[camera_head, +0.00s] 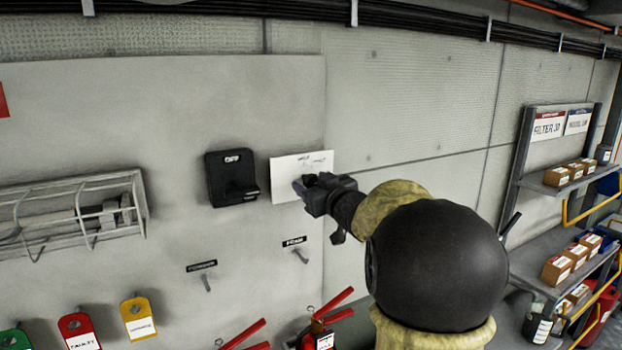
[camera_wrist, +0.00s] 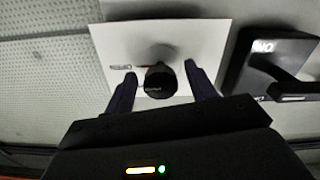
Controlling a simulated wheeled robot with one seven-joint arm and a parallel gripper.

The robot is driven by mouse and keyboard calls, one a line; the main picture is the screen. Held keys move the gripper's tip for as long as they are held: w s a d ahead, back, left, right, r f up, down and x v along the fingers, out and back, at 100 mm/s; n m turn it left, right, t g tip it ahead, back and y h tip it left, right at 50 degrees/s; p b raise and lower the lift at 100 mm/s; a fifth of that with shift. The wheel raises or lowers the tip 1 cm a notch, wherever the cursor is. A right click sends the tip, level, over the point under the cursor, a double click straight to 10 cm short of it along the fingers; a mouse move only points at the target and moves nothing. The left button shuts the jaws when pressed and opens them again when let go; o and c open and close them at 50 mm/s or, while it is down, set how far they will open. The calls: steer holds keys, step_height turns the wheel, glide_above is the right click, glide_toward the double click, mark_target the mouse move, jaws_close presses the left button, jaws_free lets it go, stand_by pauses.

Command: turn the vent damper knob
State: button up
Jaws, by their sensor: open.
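The vent damper knob (camera_wrist: 161,82) is a dark round knob on a white plate (camera_wrist: 105,40) in the wrist view. In the head view the plate (camera_head: 285,165) is on the grey wall panel, and my gripper hides the knob. My gripper (camera_head: 304,184) is in front of the plate. In the wrist view my gripper (camera_wrist: 160,76) is open, with one finger on each side of the knob. Gaps show between the fingers and the knob. Small lettering on the plate is too blurred to read.
A black switch box (camera_head: 231,177) is mounted just left of the plate; it also shows in the wrist view (camera_wrist: 268,62). Labelled hooks (camera_head: 301,255) are below. A wire basket (camera_head: 70,215) and coloured tags (camera_head: 138,317) are at left. Shelves with boxes (camera_head: 562,177) are at right.

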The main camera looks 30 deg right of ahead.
steer(key=shift+w, duration=0.35)
steer(key=c, duration=1)
